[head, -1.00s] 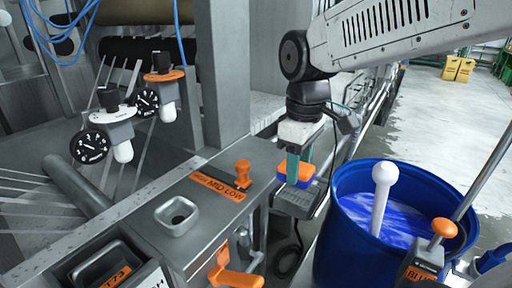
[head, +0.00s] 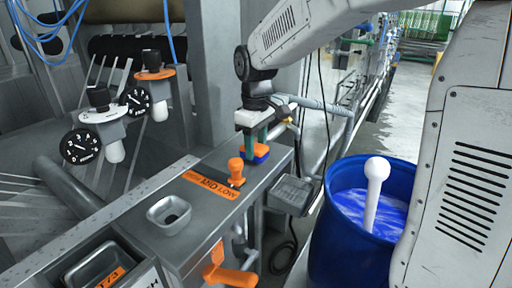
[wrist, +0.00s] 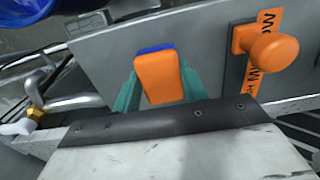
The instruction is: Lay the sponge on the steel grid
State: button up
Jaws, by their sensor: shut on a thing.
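The sponge (head: 259,151) is orange with a blue layer. My gripper (head: 257,143) has teal fingers shut on it, one on each side. In the wrist view the sponge's orange face (wrist: 159,78) shows between the fingers, with a strip of blue at its far edge. In the head view it shows at the back corner of the grey steel counter; whether it touches the counter I cannot tell. The steel grid (head: 290,193) looks to be the small ribbed grey shelf beside the counter's right side. It appears empty, with the sponge above and left of it.
An orange knob (head: 236,170) stands on the counter (head: 214,217) close to the sponge. A square steel cup (head: 169,214) sits nearer. A blue barrel (head: 340,250) with blue liquid and a white-knobbed rod stands right of the grid. Gauges and a post are at the left.

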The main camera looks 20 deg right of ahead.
jog(key=shift+f, duration=0.45)
jog(key=shift+f, duration=0.15)
jog(key=o, duration=0.9)
jog(key=shift+o, duration=0.2)
